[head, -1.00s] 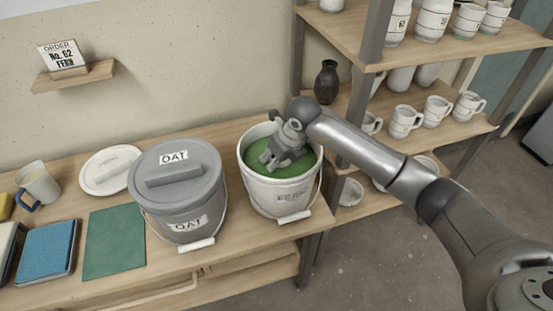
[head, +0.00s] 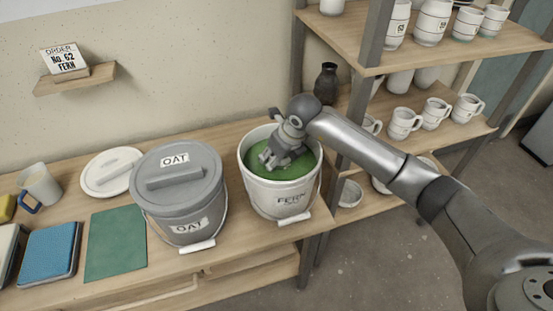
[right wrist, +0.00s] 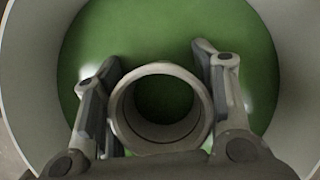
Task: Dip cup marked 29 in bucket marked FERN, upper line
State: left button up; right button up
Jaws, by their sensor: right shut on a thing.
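The white bucket marked FERN (head: 290,201) stands open at the right end of the bench, with green glaze (head: 300,168) inside. My right gripper (head: 268,160) points down inside its rim. In the right wrist view my right gripper (right wrist: 160,100) is shut on a pale round cup (right wrist: 120,122), mouth toward the camera, with green glaze all around it. The cup's number and its lines are hidden, and I cannot tell how deep it sits. In the head view the cup is not clearly seen behind the gripper. My left gripper is out of view.
A lidded grey bucket marked OAT (head: 180,205) stands close left of FERN. A white lid (head: 108,172), a mug (head: 40,184) and a green mat (head: 116,243) lie further left. A card (head: 65,59) reads order No. 62 FERN. Shelves of cups (head: 404,122) rise at right.

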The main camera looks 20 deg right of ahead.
jog(key=shift+r+p, duration=1.4)
jog(key=shift+r, duration=1.4)
jog(key=shift+r, duration=0.15)
notch_tip(320, 180, up, 7)
jog(key=p, duration=0.4)
jog(key=shift+r, duration=0.2)
